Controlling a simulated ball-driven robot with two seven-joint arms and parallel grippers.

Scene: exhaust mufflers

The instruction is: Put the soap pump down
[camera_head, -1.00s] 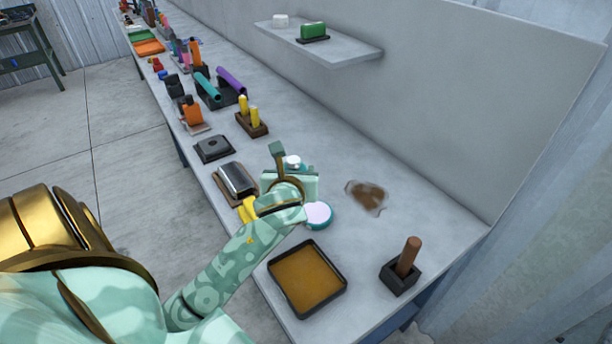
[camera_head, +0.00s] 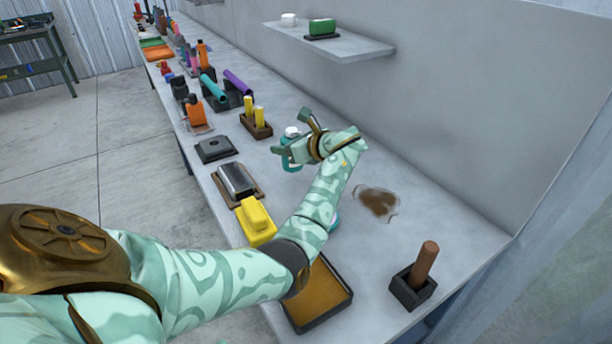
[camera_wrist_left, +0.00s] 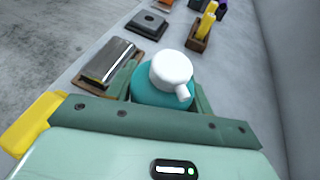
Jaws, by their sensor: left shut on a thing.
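The soap pump (camera_head: 291,136) has a teal body and a white pump head. In the wrist view the soap pump (camera_wrist_left: 172,75) stands between the two fingers, with its white spout pointing down and right. My left gripper (camera_head: 293,155) is shut on it over the middle of the bench (camera_head: 420,190). The base of the pump is hidden, so I cannot tell whether it touches the bench. My right gripper is in neither view.
A metal block on a brown tray (camera_head: 238,182), a yellow block (camera_head: 256,222) and a dark square pad (camera_head: 215,149) line the left edge. Yellow pegs in a brown holder (camera_head: 256,126) stand behind. A brown stain (camera_head: 378,201) lies right. An amber tray (camera_head: 325,300) and a dark holder (camera_head: 412,290) are nearer.

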